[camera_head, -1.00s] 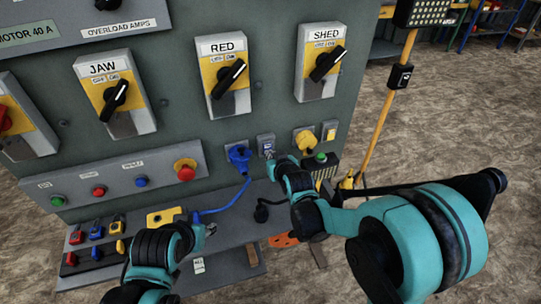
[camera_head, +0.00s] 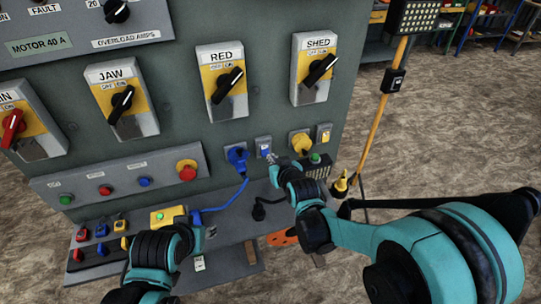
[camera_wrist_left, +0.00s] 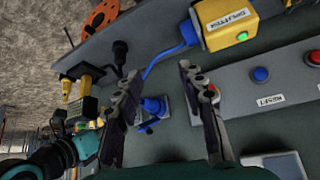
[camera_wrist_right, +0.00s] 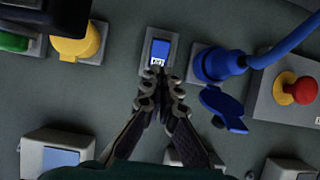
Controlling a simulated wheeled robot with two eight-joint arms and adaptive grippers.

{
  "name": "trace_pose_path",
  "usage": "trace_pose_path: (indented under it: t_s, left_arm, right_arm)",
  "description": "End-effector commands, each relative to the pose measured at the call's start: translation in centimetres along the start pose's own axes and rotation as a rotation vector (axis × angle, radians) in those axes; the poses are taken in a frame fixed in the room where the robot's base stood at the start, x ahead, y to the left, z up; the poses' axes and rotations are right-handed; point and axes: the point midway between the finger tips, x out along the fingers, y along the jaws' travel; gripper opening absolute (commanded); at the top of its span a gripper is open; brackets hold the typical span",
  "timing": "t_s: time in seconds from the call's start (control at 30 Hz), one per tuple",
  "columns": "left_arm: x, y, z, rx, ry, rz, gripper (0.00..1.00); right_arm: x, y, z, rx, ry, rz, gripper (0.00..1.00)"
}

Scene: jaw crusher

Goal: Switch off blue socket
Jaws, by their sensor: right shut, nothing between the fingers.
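The blue socket (camera_head: 237,157) is on the grey panel with a blue plug and cable in it. It also shows in the right wrist view (camera_wrist_right: 220,65). Just right of it in the head view is a small switch (camera_head: 264,147) with a blue rocker, seen closer in the right wrist view (camera_wrist_right: 158,52). My right gripper (camera_wrist_right: 158,72) is shut and empty, its tips at the rocker's lower edge; I cannot tell whether they touch. My left gripper (camera_wrist_left: 158,80) is open and empty above the lower shelf, away from the switch.
A yellow socket (camera_head: 300,143) and its switch (camera_head: 324,133) sit to the right. A red emergency button (camera_head: 186,170) is to the left. A yellow box (camera_head: 168,215) and a black plug (camera_head: 259,212) are on the shelf below. Large rotary switches line the panel above.

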Motion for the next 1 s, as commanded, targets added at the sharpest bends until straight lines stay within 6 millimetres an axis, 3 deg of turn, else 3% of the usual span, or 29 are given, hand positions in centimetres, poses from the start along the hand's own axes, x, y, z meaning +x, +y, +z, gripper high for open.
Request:
trace_pose_path:
  t_s: [0.1, 0.33, 0.5, 0.8, 0.93, 1.0]
  left_arm:
    - [-1.0, 0.0, -0.8, 0.0, 0.001, 0.0, 0.4]
    - [-2.0, 0.0, -1.5, 0.0, 0.001, 0.0, 0.4]
    - [-2.2, 0.0, -1.7, 0.0, 0.0, 0.0, 0.4]
    - [-2.2, 0.0, -1.6, 0.0, 0.0, 0.0, 0.4]
    - [-2.2, 0.0, -1.9, -0.002, 0.001, -0.004, 0.06]
    - [-2.0, -0.1, -2.6, -0.004, 0.004, -0.013, 0.0]
  right_arm:
    - [-2.7, 0.0, -0.3, 0.0, 0.0, 0.0, 0.0]
    - [-6.5, 0.0, -0.2, 0.0, 0.0, 0.0, 0.0]
    - [-7.6, 0.0, -0.1, 0.001, 0.0, 0.0, 0.0]
    - [-7.7, 0.0, 0.0, 0.001, 0.0, 0.0, 0.0]
    - [-7.9, 0.1, 0.0, 0.002, -0.004, 0.002, 0.0]
    - [-8.2, 0.5, 0.0, 0.005, -0.014, 0.008, 0.0]
